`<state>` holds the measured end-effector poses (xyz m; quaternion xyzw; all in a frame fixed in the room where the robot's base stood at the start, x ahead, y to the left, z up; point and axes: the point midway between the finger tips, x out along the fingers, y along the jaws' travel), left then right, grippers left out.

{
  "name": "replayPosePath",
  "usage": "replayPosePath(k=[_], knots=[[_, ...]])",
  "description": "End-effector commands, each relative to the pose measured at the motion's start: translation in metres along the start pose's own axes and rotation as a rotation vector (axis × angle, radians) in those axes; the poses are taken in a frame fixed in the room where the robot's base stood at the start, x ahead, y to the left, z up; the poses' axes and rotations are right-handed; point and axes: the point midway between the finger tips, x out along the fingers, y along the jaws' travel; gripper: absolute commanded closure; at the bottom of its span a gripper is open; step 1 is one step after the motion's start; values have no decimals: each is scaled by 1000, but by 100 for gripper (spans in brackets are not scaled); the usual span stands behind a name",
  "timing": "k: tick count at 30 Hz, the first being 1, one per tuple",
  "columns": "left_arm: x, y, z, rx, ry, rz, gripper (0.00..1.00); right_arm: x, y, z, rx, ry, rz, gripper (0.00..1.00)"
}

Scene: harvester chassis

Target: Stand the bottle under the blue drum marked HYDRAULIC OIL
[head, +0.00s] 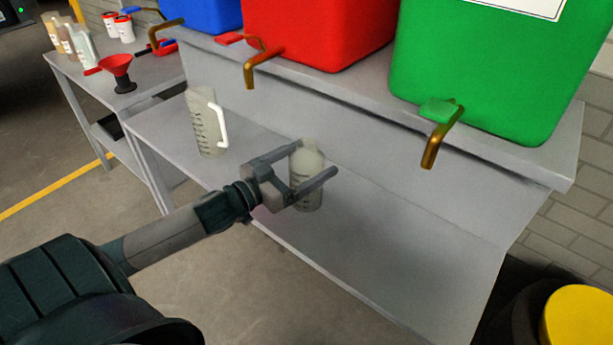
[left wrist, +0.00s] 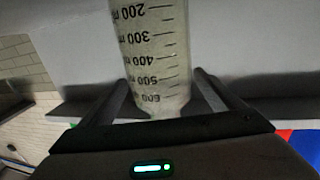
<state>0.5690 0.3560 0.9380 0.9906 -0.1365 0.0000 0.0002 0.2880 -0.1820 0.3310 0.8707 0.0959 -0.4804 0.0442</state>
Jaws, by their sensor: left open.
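The bottle (head: 306,185) is a pale, translucent measuring bottle standing upright on the lower grey shelf, below the red drum. My left gripper (head: 315,159) is open, with one finger on each side of the bottle. In the left wrist view the bottle (left wrist: 155,45) shows printed marks from 200 to 600 between the two fingers (left wrist: 165,88); they do not look closed on it. The blue drum (head: 205,12) stands on the upper ledge at the top left, mostly cut off, its label out of view. Its brass tap (head: 164,32) hangs over the ledge. My right gripper is out of view.
A jug with a white handle (head: 203,125) stands on the lower shelf (head: 370,240), left of the bottle. The red drum (head: 315,30) and green drum (head: 480,70) have taps too. A side table holds a red funnel (head: 116,66) and several bottles.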

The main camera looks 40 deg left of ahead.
Motion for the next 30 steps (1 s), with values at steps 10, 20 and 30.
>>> replayPosePath(k=[10, 20, 30], knots=[[34, -2, 1, 0, 1, 0, 14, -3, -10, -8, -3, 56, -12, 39], [41, -2, 2, 0, 0, 0, 14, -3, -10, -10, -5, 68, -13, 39], [40, -2, 2, 0, 0, 0, 21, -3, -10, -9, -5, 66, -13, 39]])
